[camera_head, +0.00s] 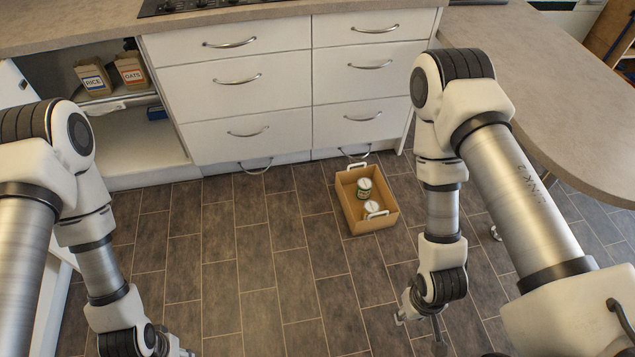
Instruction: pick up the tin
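Two tins with pale lids stand in an open brown crate (352,214) on the floor. The farther tin (364,188) shows a strip of green label, and the nearer tin (371,207) is close to the crate's front wall. My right gripper (419,334) hangs over the floor, nearer to me and to the right of the crate, apart from both tins. Its fingers look spread, with nothing between them. My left gripper (178,350) is at the bottom edge, left of the crate; its fingertips are cut off.
White drawers (240,85) stand behind the crate. An open cupboard at the left holds a rice box (93,78) and an oats box (131,72). A rounded worktop (560,100) juts out at the right. The tiled floor (240,250) left of the crate is clear.

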